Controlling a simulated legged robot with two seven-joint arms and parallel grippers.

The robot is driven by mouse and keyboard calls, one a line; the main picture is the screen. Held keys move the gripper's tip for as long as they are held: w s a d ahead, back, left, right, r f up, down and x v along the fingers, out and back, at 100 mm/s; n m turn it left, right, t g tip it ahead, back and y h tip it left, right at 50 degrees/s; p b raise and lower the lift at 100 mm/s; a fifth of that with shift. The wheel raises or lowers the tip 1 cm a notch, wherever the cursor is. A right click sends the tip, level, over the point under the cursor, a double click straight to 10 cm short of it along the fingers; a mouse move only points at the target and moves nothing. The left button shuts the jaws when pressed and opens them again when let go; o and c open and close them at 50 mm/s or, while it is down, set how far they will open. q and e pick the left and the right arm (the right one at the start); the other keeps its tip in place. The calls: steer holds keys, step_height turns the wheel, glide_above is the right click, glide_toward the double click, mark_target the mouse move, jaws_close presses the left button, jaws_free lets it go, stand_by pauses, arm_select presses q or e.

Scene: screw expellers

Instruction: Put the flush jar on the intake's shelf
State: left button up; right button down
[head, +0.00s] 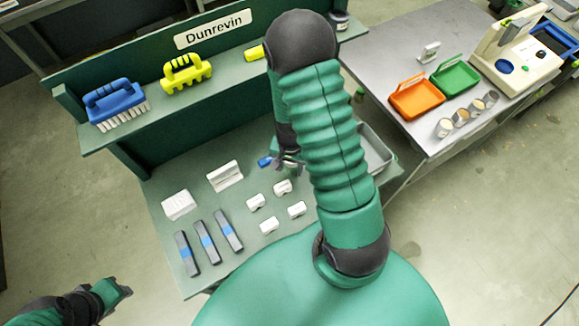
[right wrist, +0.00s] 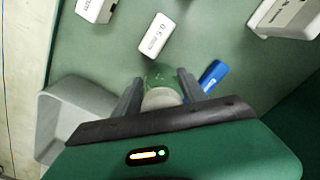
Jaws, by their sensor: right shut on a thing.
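My right gripper (right wrist: 160,88) is shut on a small jar (right wrist: 161,74), green with a pale round end, between its two dark fingers. I take this for the flush jar. In the head view my right gripper (head: 289,162) is partly hidden behind my right arm, above the green bench, and the jar cannot be made out there. A green raised shelf (head: 140,121) runs along the back of this bench under a "Dunrevin" sign (head: 213,30). Whether it is the intake's shelf I cannot tell. My left gripper (head: 118,290) is low at the left, away from the bench; its jaw opening is unclear.
White blocks (head: 269,225), dark bars (head: 206,242) and a grey bin (head: 376,150) stand on the bench. A grey table at right has orange (head: 417,99) and green (head: 455,77) trays.

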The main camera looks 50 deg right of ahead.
steer(key=shift+w+a, duration=0.15)
steer(key=shift+a, duration=0.1)
steer(key=shift+a+r, duration=0.1)
steer(key=shift+a, duration=0.2)
steer(key=shift+s, duration=0.25)
steer(key=c, duration=1.1)
jaws_free()
steer(key=o, duration=0.5)
steer(key=shift+w+d+f, duration=0.1)
steer(key=shift+d+f, duration=0.15)
steer(key=shift+d, duration=0.15)
